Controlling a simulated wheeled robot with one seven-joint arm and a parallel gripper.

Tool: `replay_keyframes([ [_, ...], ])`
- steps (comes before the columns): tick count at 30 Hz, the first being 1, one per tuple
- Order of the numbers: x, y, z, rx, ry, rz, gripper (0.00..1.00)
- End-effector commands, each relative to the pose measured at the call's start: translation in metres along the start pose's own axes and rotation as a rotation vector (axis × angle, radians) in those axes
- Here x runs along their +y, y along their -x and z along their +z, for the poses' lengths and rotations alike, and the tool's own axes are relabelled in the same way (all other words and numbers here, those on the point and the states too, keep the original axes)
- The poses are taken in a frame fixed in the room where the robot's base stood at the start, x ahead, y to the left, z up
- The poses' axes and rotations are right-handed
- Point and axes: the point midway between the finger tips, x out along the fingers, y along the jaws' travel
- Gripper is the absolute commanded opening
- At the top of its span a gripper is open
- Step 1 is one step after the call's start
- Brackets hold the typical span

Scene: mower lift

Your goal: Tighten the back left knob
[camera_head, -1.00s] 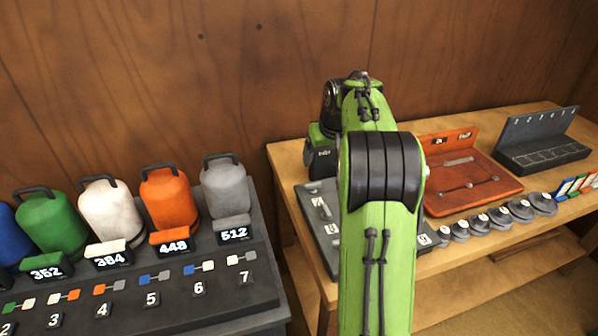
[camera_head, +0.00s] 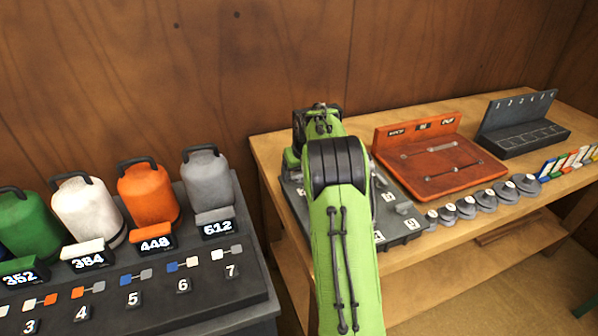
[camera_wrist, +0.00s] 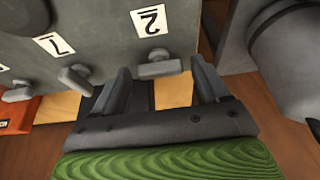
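The grey board (camera_head: 403,229) with small grey knobs lies on the near left end of the wooden table, partly hidden by my green arm. In the wrist view a grey knob by the upside-down label 2 (camera_wrist: 158,66) sits at my gripper (camera_wrist: 160,78), lined up with the gap between the fingertips. The two dark fingers are apart, one on each side of it, and I see no clear contact. A second knob (camera_wrist: 75,77) by another label is left of the fingers. I cannot tell for sure which knob is back left. The head view hides my fingers.
An orange tray (camera_head: 428,172) and a dark rack (camera_head: 522,135) stand right of the board. Several round grey weights (camera_head: 486,200) line the table's front edge. Coloured canisters (camera_head: 149,193) stand on a dark bench at left. A large grey cylinder (camera_wrist: 290,60) is close right in the wrist view.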

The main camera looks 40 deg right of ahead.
Motion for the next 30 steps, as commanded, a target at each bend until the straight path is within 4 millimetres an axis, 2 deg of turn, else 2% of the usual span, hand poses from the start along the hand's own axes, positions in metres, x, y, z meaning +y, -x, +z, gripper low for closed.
replay_keyframes([
  [1, -0.0001, 0.0001, 0.0001, 0.0, 0.0, 0.0, 0.66],
  [9, -0.0001, 0.0002, 0.0002, -0.001, 0.0, 0.0, 0.25],
  [20, -0.0019, 0.0007, 0.0002, -0.002, -0.057, 0.023, 0.25],
  [30, -0.0052, 0.0015, -0.0006, -0.004, -0.291, 0.121, 0.25],
])
